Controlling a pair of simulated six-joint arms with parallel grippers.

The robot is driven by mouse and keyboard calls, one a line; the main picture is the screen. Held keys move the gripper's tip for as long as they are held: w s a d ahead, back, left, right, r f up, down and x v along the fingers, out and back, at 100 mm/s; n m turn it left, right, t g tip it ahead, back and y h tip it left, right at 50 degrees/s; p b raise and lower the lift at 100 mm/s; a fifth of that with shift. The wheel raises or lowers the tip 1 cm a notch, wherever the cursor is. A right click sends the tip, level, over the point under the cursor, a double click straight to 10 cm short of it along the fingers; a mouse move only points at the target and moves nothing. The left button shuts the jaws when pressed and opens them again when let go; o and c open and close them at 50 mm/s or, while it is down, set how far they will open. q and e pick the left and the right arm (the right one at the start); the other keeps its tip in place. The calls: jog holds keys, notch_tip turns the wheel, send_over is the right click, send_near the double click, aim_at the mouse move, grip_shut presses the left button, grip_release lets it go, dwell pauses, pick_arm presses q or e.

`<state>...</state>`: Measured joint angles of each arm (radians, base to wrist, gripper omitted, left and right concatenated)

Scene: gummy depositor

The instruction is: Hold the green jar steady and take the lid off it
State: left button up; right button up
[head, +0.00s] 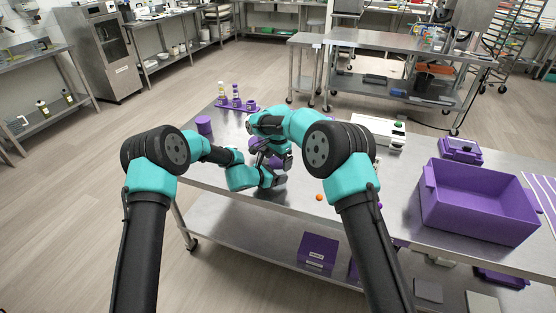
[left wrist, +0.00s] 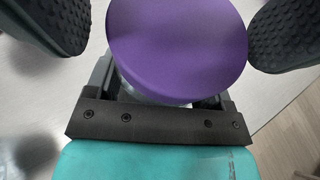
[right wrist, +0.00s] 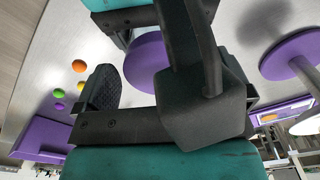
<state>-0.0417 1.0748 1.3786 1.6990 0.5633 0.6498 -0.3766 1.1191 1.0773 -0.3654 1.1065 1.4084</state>
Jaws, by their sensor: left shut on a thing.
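A purple round lid (left wrist: 178,50) tops a clear-walled jar (left wrist: 140,97) in the left wrist view. No green shows on the jar; its contents are hidden. My left gripper (left wrist: 165,30) is shut on the jar, its pads on either side. A purple disc, seemingly the same lid (right wrist: 147,62), shows in the right wrist view, partly covered by a dark finger. My right gripper (right wrist: 150,92) looks open around it; I cannot tell whether it touches. In the head view both grippers (head: 270,160) crowd together over the table and hide most of the jar.
The steel table (head: 228,115) carries a purple stand with bottles (head: 236,104), a purple cylinder (head: 204,125), a pale device (head: 378,133) and a large purple bin (head: 480,202). Small orange (right wrist: 79,66), green (right wrist: 74,86) and purple balls lie near a purple tray (right wrist: 40,140).

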jog(key=shift+r, duration=2.25)
jog(key=shift+c, duration=0.4)
jog(key=shift+r+m, duration=1.7)
jog(key=shift+r, duration=0.05)
jog(key=shift+f, duration=0.1)
jog(key=shift+f, duration=3.95)
